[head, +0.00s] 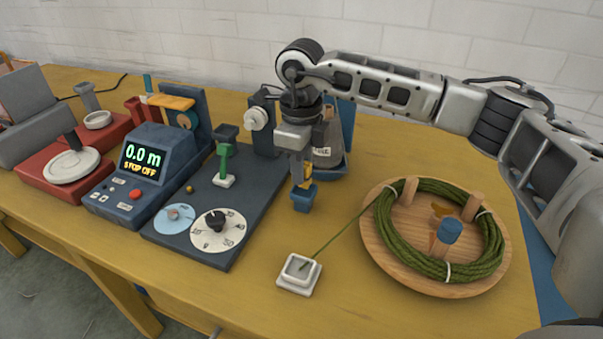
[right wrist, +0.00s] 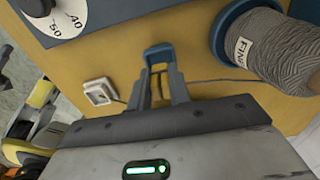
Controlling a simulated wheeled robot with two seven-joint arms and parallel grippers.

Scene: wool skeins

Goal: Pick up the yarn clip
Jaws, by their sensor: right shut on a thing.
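The yarn clip, a small blue piece (head: 303,197), is between the fingertips of my right gripper (head: 302,184), near the middle of the table. In the right wrist view the blue clip (right wrist: 158,54) shows as a frame at the tips of the grey fingers (right wrist: 158,80), which are shut on it. I cannot tell whether the clip touches the table.
A wooden round tray (head: 375,243) with a green yarn skein (head: 425,265) stands right. Its strand runs to a white square guide (head: 299,274). A grey yarn cone (right wrist: 270,50) is close by. A dark dial panel (head: 245,215) and a blue meter (head: 140,180) stand left.

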